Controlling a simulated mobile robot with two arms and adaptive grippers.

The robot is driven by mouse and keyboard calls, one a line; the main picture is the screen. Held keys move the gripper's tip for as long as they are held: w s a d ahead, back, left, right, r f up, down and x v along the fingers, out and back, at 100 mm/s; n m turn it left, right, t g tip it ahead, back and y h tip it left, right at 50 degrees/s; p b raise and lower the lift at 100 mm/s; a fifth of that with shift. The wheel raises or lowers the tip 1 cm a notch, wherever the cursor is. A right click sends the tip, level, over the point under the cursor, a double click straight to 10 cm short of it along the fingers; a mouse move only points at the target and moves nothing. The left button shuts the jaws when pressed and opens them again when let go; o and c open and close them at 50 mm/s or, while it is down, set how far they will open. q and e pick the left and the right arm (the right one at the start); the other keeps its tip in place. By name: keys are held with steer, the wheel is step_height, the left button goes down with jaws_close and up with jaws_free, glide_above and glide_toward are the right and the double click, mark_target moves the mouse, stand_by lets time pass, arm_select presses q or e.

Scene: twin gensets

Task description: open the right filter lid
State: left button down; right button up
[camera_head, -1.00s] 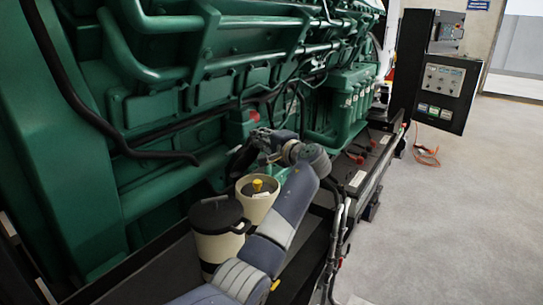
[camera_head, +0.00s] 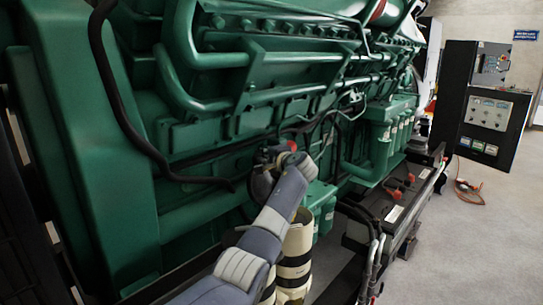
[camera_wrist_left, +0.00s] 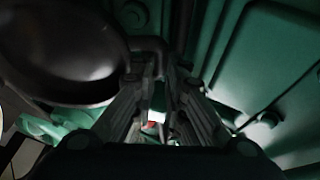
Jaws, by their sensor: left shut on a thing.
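Two cream filter canisters with dark bands stand low in the head view: the right one (camera_head: 295,262) and a left one (camera_head: 268,291). My left gripper (camera_head: 270,160) is beyond and above the canisters, close to the green engine. A round black lid (camera_head: 261,183) hangs at it. In the left wrist view, the dark round lid (camera_wrist_left: 65,52) is at left, and its handle runs between the closed fingers of my left gripper (camera_wrist_left: 155,92). The lid appears apart from the canisters. My right gripper is not in view.
The large green engine (camera_head: 190,135), with pipes and a thick black hose (camera_head: 125,110), fills the left and middle. Batteries (camera_head: 385,210) and cables sit on the skid at right. A control panel (camera_head: 487,122) stands farther back. The grey floor at right is mostly clear.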

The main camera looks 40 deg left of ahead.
arm_select(q)
steer(key=shift+s+a+r, duration=0.1)
steer(key=shift+a+r, duration=0.25)
steer(key=shift+r, duration=0.4)
steer(key=shift+s+a+r, duration=0.1)
steer(key=shift+a+r, duration=0.25)
steer(key=shift+r, duration=0.35)
steer(key=c, duration=1.6)
jaws_free()
steer(key=shift+a, duration=0.15)
steer(key=shift+f, duration=0.1)
steer(key=shift+s+f, duration=0.1)
steer(key=shift+f, duration=0.1)
steer(key=v, duration=1.2)
steer(key=shift+w+d, duration=0.25)
steer(key=shift+d, duration=0.25)
